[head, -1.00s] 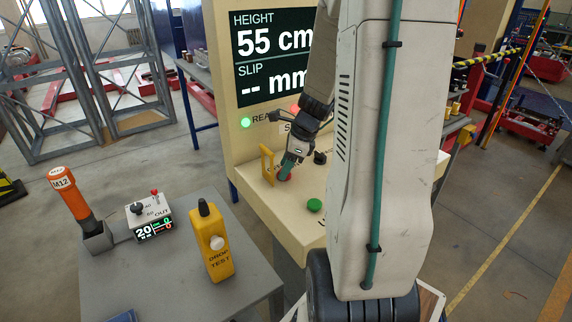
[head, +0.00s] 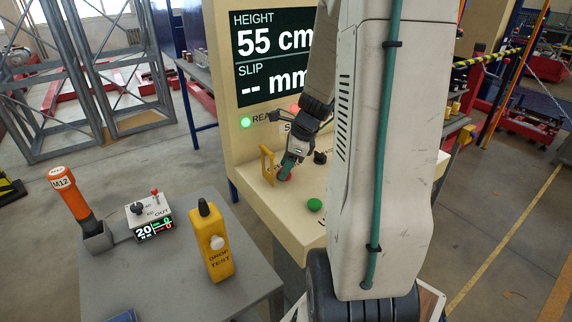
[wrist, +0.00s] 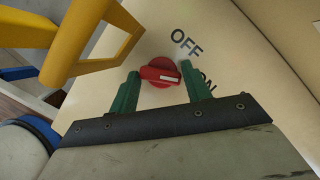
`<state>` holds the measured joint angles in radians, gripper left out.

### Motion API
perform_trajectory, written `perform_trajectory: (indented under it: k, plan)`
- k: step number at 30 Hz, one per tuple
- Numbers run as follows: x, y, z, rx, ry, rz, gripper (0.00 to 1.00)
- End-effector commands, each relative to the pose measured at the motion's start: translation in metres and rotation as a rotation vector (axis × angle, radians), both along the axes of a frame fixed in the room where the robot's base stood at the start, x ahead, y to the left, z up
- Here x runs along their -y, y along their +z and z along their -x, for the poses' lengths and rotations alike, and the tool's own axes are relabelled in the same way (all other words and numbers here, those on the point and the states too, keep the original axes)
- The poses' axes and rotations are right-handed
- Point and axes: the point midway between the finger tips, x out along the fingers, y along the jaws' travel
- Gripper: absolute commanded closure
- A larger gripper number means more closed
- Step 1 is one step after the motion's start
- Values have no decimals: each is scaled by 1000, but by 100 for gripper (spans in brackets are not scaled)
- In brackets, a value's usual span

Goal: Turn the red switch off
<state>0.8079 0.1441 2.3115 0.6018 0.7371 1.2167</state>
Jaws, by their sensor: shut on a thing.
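The red switch (wrist: 152,66) is a round rotary knob on the cream panel, with a raised grip bar and a white mark. The mark lies to the right, and OFF is printed above right and ON lower right, partly behind a finger. The green fingers of my gripper (wrist: 160,72) stand on either side of the knob, shut on it. In the head view my gripper (head: 285,169) reaches down to the panel and hides most of the switch.
A yellow guard bracket (head: 267,164) stands close left of the switch, and it looms at upper left in the wrist view (wrist: 92,40). A green button (head: 315,205) is in front on the panel. A yellow drop-test pendant (head: 213,245) and an orange-handled tool (head: 72,195) are on the grey table.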

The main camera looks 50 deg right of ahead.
Motion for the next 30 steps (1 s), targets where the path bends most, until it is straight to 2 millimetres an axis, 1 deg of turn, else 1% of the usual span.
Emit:
perform_trajectory:
  k: [11, 12, 14, 23, 26, 30]
  plan:
    - [1, 1, -1, 2, -2, 3, 75]
    - [1, 1, -1, 3, -2, 4, 49]
    - [1, 1, -1, 2, -2, 3, 33]
    - [1, 2, 0, 2, -1, 2, 32]
    - [4, 9, 2, 4, -2, 3, 32]
    - [9, 31, 9, 5, -2, 5, 32]
